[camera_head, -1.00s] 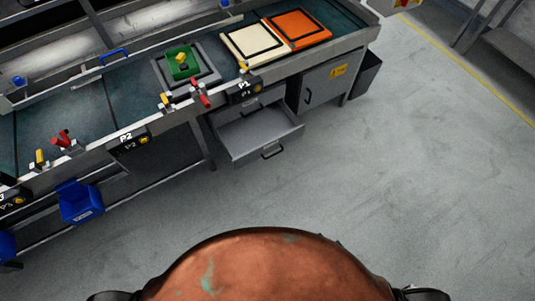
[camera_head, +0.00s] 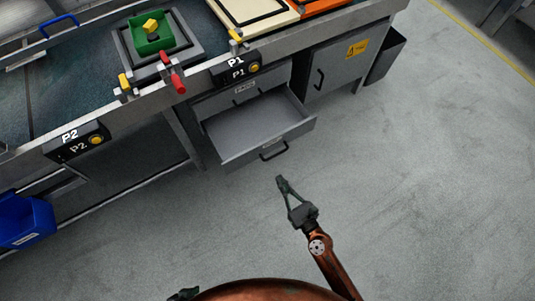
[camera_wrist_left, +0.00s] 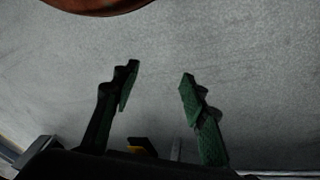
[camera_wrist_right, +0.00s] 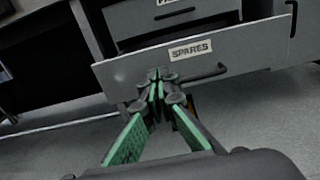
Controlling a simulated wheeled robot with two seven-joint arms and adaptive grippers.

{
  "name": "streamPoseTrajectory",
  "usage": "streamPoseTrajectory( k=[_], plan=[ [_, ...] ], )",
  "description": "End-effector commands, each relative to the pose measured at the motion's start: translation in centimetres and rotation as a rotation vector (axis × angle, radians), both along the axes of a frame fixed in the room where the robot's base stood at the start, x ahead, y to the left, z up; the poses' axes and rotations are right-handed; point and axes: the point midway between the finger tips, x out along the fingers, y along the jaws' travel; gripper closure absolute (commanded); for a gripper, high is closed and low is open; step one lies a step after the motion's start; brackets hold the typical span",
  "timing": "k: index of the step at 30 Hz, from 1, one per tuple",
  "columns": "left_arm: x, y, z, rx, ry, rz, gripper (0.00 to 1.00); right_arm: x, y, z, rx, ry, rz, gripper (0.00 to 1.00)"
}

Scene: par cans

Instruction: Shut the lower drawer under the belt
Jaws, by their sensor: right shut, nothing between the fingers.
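The lower drawer (camera_head: 296,133) is pulled well out from under the belt and is empty. Its black bar handle (camera_head: 274,152) is on the front. In the right wrist view, the drawer front (camera_wrist_right: 130,72) carries a SPARES label and a handle (camera_wrist_right: 205,74). My right gripper (camera_head: 281,181) is shut and empty, in front of the drawer and pointing at it. In the right wrist view, the closed fingertips (camera_wrist_right: 156,78) overlap the front's lower edge, left of the handle; contact is unclear. My left gripper (camera_wrist_left: 158,82) is open and empty over bare floor.
A shut upper drawer (camera_head: 225,98) is above the open one. A cabinet door (camera_head: 340,75) is on the right, with a dark bin (camera_head: 386,58) beyond it. The belt holds a green tray (camera_head: 152,42). A blue bin (camera_head: 25,222) hangs at left. The floor in front is clear.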

Motion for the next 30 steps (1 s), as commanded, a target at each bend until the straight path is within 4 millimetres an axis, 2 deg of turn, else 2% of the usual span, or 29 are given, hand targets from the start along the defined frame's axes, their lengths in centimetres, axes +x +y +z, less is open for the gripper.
streamPoseTrajectory(
  k=[5, 10, 21, 30],
  plan=[
    [-0.1, 0.1, 0.4, 0.002, 0.003, 0.000, 0.60, 1.7, 1.1, 0.5, 0.011, -0.003, -0.001, 1.00],
    [0.0, 0.1, 0.2, 0.001, 0.002, 0.000, 0.60, 4.6, 2.8, 0.4, 0.009, -0.002, 0.000, 1.00],
    [1.7, -1.4, -2.0, -0.039, -0.079, 0.010, 0.60, 10.4, 6.1, -0.1, 0.004, 0.002, 0.000, 1.00],
    [2.6, -2.1, -2.7, -0.059, -0.126, 0.019, 0.60, 12.0, 7.0, 0.1, 0.002, 0.000, 0.000, 1.00]
  ],
)
